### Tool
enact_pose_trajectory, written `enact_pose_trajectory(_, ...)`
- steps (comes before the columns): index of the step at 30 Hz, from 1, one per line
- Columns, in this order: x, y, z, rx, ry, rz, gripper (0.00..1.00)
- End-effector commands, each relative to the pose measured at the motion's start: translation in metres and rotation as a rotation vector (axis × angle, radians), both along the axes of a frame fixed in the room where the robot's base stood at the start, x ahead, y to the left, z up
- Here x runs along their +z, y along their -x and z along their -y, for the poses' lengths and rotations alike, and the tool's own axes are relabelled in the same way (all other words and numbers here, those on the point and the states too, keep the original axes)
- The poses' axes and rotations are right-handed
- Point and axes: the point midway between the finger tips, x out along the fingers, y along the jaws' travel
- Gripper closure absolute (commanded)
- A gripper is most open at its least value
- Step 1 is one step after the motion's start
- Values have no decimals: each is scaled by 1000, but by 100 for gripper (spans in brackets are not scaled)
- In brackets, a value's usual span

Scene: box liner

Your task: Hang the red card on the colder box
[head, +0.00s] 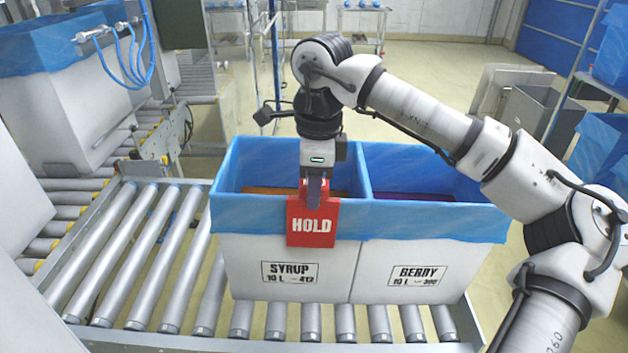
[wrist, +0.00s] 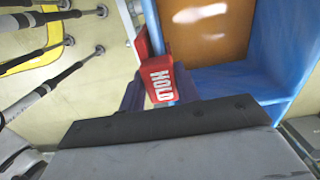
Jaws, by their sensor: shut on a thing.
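The red card (head: 312,226) reads HOLD and is at the front rim of the left box, marked SYRUP (head: 290,255). Its face hangs upright outside the blue-lined wall. In the wrist view, the card (wrist: 160,82) sits at the blue rim, with red on both sides of it. My gripper (head: 314,192) is shut on the card's upper part, just above the rim; its dark fingers also show in the wrist view (wrist: 158,92). The right box, marked BERRY (head: 410,265), adjoins it.
Blue liner (head: 430,218) covers both boxes' rims, with a divider between. The left one holds orange-brown contents (wrist: 208,30), the right one dark purple (head: 410,196). Both stand on a roller conveyor (head: 150,240) with free rollers at left. A white box (head: 65,110) stands behind left.

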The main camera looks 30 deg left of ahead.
Motion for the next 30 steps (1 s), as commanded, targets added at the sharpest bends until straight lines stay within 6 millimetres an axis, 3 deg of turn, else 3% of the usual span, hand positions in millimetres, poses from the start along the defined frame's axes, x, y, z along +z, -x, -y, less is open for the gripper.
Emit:
enact_pose_trajectory(12,-8,0,0,0,-1,-1,82)
enact_pose_trajectory(13,-8,0,0,0,-1,-1,65)
enact_pose_trajectory(18,-8,0,0,0,-1,-1,43)
enact_pose_trajectory(30,0,-1,0,-2,-1,2,42)
